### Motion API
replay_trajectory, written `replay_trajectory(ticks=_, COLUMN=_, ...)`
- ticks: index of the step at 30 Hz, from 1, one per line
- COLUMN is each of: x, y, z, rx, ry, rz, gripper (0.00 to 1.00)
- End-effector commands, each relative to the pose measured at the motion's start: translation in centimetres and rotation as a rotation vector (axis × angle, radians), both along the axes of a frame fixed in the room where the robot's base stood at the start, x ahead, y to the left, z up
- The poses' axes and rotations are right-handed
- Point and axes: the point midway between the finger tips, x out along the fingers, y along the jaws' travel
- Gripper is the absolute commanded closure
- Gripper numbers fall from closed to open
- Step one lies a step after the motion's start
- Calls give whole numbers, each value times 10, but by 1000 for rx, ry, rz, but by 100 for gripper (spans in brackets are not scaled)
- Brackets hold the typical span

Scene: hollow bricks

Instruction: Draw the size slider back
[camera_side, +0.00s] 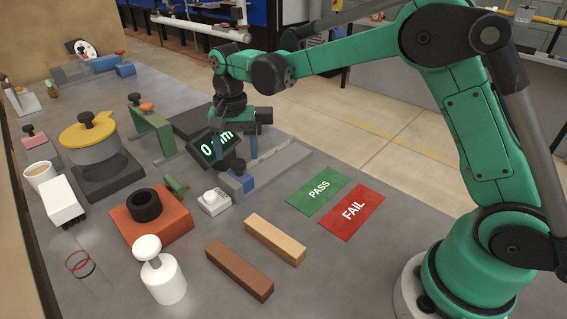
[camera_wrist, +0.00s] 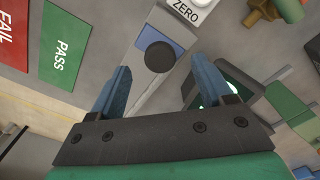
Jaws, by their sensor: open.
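The size gauge is a grey rail with a scale (camera_side: 280,152), with a tilted dark display (camera_side: 213,147) showing green characters, partly covered by my gripper.
A white ZERO button box (camera_side: 214,201) sits close in front of the gauge. Green PASS (camera_side: 318,190) and red FAIL (camera_side: 352,210) mats lie to the right. A green frame (camera_side: 152,130) stands to the left. Two wooden bars (camera_side: 275,238) (camera_side: 239,269) lie in front.

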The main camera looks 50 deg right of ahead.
Motion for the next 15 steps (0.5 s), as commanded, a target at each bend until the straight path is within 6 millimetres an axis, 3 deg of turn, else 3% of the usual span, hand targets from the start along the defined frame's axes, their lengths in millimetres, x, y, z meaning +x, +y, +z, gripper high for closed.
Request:
replay_trajectory(ticks=6, x=0, y=0, z=-22, rx=0, ry=-1, rz=1, gripper=27)
replay_trajectory(ticks=14, x=0, y=0, z=-24, rx=0, ry=-1, rz=1, gripper=27)
replay_trajectory(ticks=15, x=0, y=0, z=-24, rx=0, ry=-1, rz=1, gripper=33)
